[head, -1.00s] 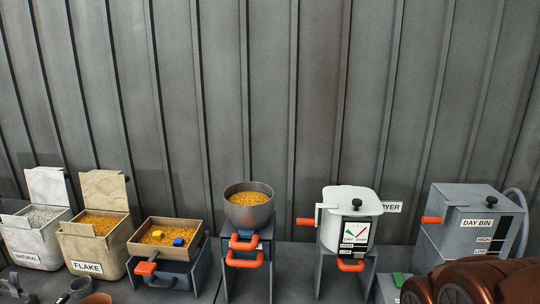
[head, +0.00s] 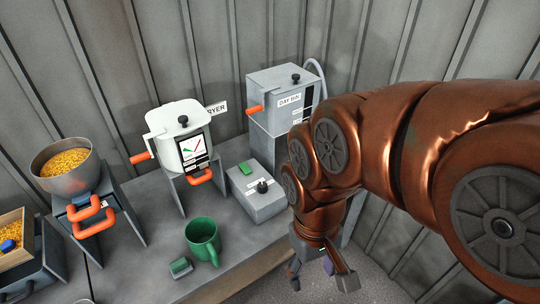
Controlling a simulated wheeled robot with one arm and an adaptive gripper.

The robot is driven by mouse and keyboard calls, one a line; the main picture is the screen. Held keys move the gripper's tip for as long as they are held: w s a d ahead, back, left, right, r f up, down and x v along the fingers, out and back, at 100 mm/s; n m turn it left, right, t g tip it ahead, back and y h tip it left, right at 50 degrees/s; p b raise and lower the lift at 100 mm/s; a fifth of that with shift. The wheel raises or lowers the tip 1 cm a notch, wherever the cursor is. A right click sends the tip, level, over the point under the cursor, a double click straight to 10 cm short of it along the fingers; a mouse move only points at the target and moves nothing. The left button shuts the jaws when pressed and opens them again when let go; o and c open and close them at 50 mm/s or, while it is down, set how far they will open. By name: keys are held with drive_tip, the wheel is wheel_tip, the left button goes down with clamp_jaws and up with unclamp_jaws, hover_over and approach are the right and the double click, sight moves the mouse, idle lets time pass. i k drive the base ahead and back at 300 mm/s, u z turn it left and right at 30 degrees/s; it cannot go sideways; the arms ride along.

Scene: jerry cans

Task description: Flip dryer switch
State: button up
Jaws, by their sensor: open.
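The white dryer (head: 178,122) stands on a grey stand on the bench, left of centre, with a dial panel on its front. An orange handle (head: 143,158) sticks out at its left and another orange handle (head: 201,178) sits below it. Right of the dryer is a low grey box (head: 258,197) with a green piece on top and a black knob or switch (head: 262,186); its label is too small to read. My gripper (head: 322,284) hangs open and empty at the lower right, beyond the bench's front edge, apart from the box.
The grey day bin (head: 280,95) with an orange handle stands behind the box. A metal bowl of yellow pellets (head: 64,164) stands left. Floor is open at lower right.

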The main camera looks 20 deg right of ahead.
sight(244, 166)
drive_tip(key=z, duration=0.1)
drive_tip(key=k, duration=0.65)
drive_tip(key=z, duration=0.15)
drive_tip(key=i, duration=0.6)
drive_tip(key=u, duration=0.75)
drive_tip(key=i, duration=0.5)
drive_tip(key=u, duration=0.55)
